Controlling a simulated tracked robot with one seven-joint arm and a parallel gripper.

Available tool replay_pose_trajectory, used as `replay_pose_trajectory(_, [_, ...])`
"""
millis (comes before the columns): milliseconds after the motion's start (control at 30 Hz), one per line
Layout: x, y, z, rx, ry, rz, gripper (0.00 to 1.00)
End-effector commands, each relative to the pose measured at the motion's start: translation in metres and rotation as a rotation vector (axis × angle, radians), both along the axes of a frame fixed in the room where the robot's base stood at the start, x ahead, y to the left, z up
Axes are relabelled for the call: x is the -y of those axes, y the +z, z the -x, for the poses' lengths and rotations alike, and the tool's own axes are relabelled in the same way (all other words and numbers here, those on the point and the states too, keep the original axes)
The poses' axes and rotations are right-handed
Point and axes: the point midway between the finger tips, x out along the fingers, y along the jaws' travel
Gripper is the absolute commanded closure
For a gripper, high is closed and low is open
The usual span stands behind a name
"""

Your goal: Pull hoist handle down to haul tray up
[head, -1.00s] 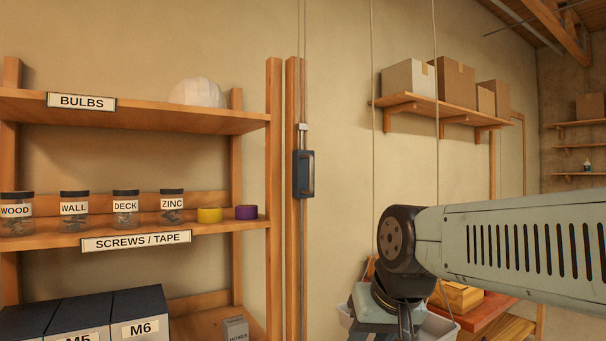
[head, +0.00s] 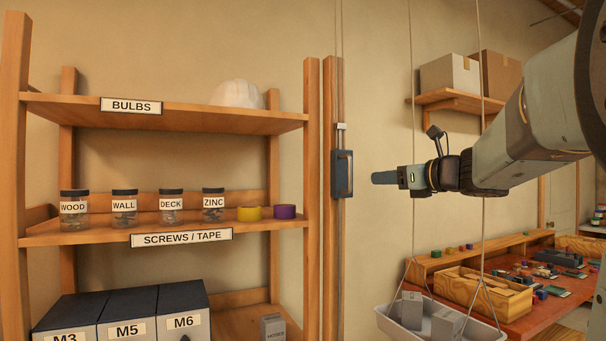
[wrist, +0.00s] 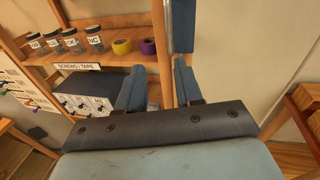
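The hoist handle (head: 343,173) is a dark blue-grey block on a cord running along a wooden post, right of the shelf. My gripper (head: 376,178) is just right of it in the head view, at about its height, with a small gap between them in the picture. In the wrist view my gripper's two blue fingers (wrist: 158,85) are apart with nothing between them. The handle (wrist: 181,25) shows beyond the fingers, in line with the right one. The white tray (head: 388,321) hangs on cords at the lower right, holding grey boxes.
The wooden shelf (head: 160,117) with jars, tape rolls and bins stands left of the post (head: 313,200). The tray's cords (head: 413,230) hang near my arm. A workbench (head: 520,318) with a wooden box is at the right. The wall around the handle is bare.

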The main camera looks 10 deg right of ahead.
Motion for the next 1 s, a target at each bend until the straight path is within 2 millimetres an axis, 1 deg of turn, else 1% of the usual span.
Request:
replay_pose_trajectory(33, [0.007,0.005,-0.004,0.002,-0.013,-0.040,0.65])
replay_pose_trajectory(100, [0.011,0.010,-0.007,0.003,-0.022,-0.078,0.65])
replay_pose_trajectory(267, [0.009,0.012,-0.016,0.005,-0.026,-0.098,0.65])
replay_pose_trajectory(367, [0.002,0.012,-0.028,0.004,-0.025,-0.097,0.65])
replay_pose_trajectory(800, [-0.036,0.011,-0.095,0.003,-0.025,-0.095,0.65])
replay_pose_trajectory(1000, [-0.048,0.011,-0.117,0.003,-0.026,-0.094,0.65])
